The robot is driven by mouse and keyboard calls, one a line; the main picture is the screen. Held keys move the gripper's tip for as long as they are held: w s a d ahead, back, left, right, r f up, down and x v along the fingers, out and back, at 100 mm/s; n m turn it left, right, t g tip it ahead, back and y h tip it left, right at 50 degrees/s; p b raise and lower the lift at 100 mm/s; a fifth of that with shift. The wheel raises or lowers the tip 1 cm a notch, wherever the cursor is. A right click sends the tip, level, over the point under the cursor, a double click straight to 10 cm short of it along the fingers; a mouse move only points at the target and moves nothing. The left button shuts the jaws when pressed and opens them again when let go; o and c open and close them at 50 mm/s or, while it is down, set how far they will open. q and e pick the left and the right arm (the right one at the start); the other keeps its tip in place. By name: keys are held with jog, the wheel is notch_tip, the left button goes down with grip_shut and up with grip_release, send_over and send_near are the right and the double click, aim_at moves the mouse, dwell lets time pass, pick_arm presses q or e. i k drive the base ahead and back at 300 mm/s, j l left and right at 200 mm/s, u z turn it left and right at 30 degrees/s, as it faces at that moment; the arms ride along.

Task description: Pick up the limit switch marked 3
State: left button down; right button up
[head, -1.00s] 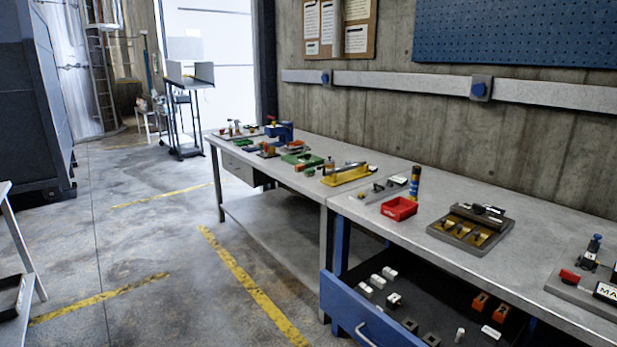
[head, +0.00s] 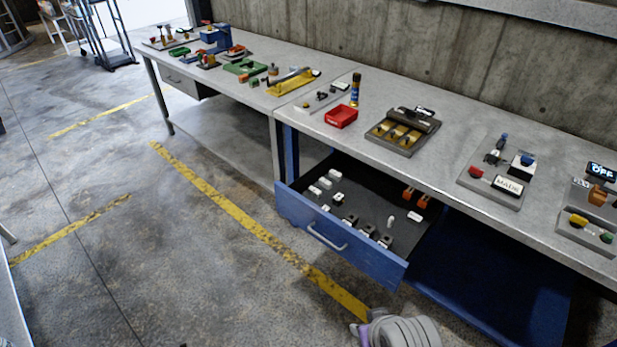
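The open blue drawer (head: 290,208) under the bench holds several small parts, and no number can be read on any of them. White blocks (head: 315,190) lie in its left part. Several small dark parts with pale faces (head: 366,231) lie along its front. Two orange parts (head: 408,193) are at the back right, near a small white upright cylinder (head: 390,221) and another white block (head: 414,216). I cannot tell which part is the limit switch marked 3. Neither of my grippers shows clearly; only a grey rounded piece, probably of my own arm, is at the bottom edge.
The bench top (head: 310,115) carries a red bin (head: 341,117), a dark fixture with brass-coloured parts (head: 402,131), a panel with a red button (head: 493,178) and a yellow tool (head: 292,82). The drawer front has a handle (head: 326,237). Floor left of the drawer is clear.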

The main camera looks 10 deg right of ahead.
aim_at(494, 156)
jog(key=z, duration=1.65)
jog(key=i+j+u, duration=0.1)
jog(key=i+j, duration=0.3)
jog(key=i+j+u, duration=0.15)
jog(key=i+j, duration=0.2)
jog(key=i, duration=0.25)
jog(key=i+j+u, duration=0.1)
jog(key=i+j, duration=0.2)
jog(key=i, duration=0.2)
